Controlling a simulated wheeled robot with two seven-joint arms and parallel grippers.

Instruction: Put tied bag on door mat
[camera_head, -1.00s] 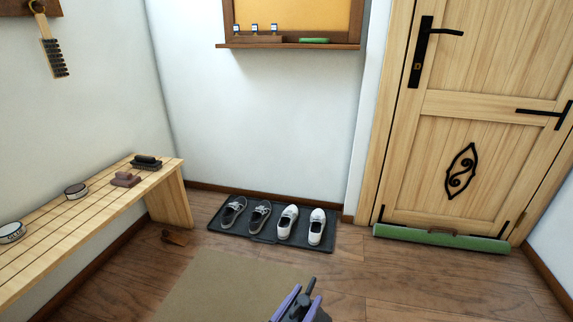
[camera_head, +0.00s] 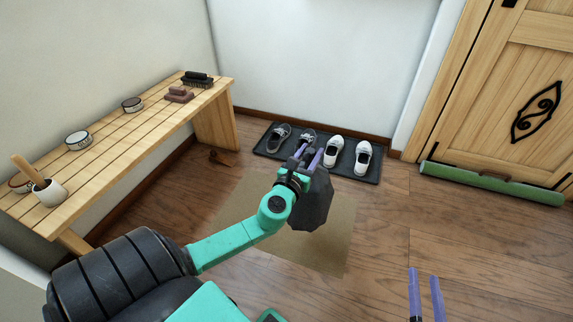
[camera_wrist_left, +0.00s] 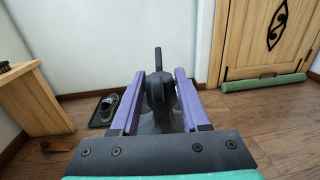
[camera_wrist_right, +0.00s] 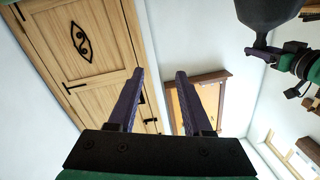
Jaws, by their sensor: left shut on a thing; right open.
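The tied bag (camera_head: 314,203) is dark grey and hangs from my left gripper (camera_head: 307,158) in the head view. The left gripper is shut on the bag's knotted top. The bag also shows between the purple fingers in the left wrist view (camera_wrist_left: 157,92). The door mat (camera_head: 318,245) is a flat tan rectangle on the wooden floor. In the head view the bag overlaps the mat, and it appears held above it. My arm hides part of the mat. My right gripper (camera_head: 426,285) is open and empty at the lower right, over bare floor.
A wooden bench (camera_head: 120,135) on the left holds brushes, tins and a white pot (camera_head: 50,192). A dark tray (camera_head: 345,167) with several shoes lies behind the mat. A green roll (camera_head: 490,183) lies along the door's foot. The floor right of the mat is clear.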

